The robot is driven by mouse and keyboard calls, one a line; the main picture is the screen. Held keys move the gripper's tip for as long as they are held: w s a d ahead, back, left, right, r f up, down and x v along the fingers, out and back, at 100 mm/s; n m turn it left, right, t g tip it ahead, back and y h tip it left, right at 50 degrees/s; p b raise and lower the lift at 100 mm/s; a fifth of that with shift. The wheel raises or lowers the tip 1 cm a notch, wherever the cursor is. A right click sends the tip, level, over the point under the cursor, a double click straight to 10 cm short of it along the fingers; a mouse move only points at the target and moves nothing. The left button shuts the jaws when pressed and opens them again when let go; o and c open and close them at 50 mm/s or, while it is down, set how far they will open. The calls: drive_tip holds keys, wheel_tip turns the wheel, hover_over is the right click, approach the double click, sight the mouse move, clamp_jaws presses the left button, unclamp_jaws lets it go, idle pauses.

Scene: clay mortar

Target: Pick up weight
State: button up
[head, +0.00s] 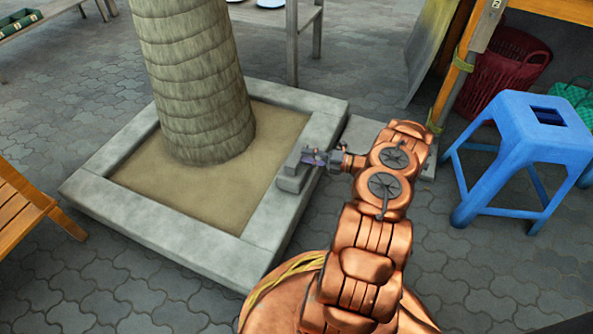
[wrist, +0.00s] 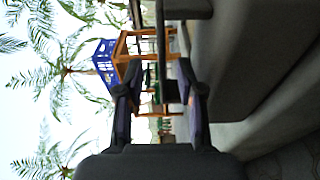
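The weight looks like a small grey block (head: 290,183) with a narrower upper part. It sits on the right rim of the stone planter (head: 330,113), in the head view. My gripper (head: 312,158) reaches in from the right, level with the weight's upper part. In the wrist view, my gripper (wrist: 162,98) has its two fingers spread apart, with background showing between them. A dark bar and block (wrist: 172,92), seemingly part of the weight, shows between the fingertips. I cannot tell whether a finger touches it.
A thick palm trunk (head: 195,80) stands in the planter's sand. A blue stool (head: 535,140) is at the right, with a red basket (head: 500,75) behind it. A wooden bench (head: 25,210) is at the left. Paving in front of the planter is clear.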

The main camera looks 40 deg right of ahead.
sight(296, 154)
drive_tip(key=b+x, duration=0.1)
drive_tip(key=x, duration=0.2)
drive_tip(key=shift+a+f+b, duration=0.1)
drive_tip(key=shift+f+b, duration=0.1)
drive_tip(key=shift+b, duration=0.15)
drive_tip(key=shift+w+a+r, duration=0.1)
drive_tip(key=shift+w+a, duration=0.3)
drive_tip(key=shift+w, duration=0.15)
clamp_jaws()
